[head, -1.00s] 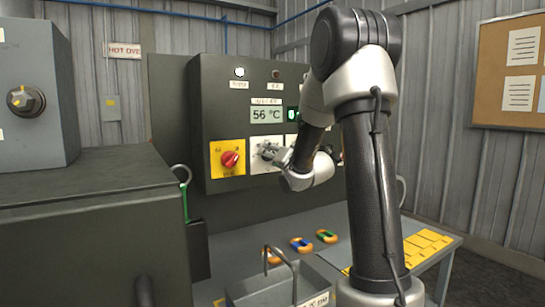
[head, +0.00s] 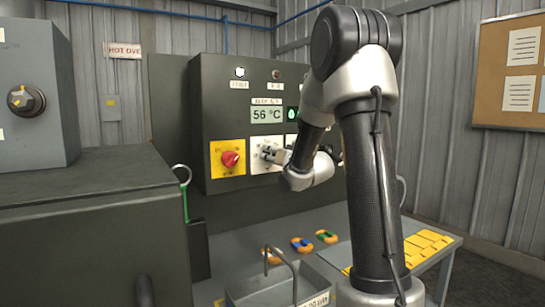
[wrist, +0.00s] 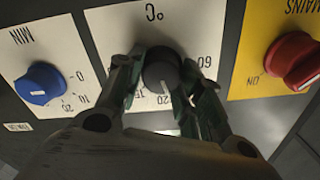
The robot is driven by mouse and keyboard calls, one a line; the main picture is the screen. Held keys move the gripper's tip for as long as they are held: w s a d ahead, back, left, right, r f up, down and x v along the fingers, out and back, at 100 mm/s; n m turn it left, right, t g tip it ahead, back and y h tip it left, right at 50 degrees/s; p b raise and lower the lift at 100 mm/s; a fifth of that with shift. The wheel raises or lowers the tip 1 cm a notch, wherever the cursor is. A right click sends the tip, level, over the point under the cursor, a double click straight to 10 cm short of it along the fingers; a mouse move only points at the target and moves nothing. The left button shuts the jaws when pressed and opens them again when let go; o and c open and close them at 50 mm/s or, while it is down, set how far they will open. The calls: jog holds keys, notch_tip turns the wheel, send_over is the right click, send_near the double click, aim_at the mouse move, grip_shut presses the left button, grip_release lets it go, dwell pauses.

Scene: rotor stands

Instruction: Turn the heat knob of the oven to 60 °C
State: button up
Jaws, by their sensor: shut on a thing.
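The heat knob (wrist: 162,68) is a dark round knob on a white °C dial plate (wrist: 111,24) in the wrist view. A light mark shows on its lower side; a 60 label is at right of the knob and a partly covered number ending in 20 below it. My gripper (wrist: 161,75) has one finger on each side of the knob and is shut on it. In the head view my gripper (head: 277,155) is at the white plate (head: 257,164), largely covering the knob. The oven panel's display (head: 267,115) reads 56 °C.
A red mains knob (head: 230,159) on a yellow plate is beside the dial; it also shows in the wrist view (wrist: 292,58). A blue MIN knob (wrist: 41,82) sits on the other side. Below are a bench with coloured orange-framed items (head: 301,244) and a metal tray (head: 240,298).

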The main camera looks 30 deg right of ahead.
jog(key=shift+a+f+n, duration=0.1)
jog(key=shift+a+n, duration=0.05)
jog(key=shift+n, duration=3.5)
jog(key=shift+a+f+n, duration=0.1)
jog(key=shift+n, duration=3.55)
jog(key=o, duration=1)
jog(key=shift+r, duration=0.1)
jog(key=shift+o, duration=0.2)
jog(key=s, duration=0.7)
jog(key=shift+s, duration=0.3)
jog(key=shift+d, duration=0.1)
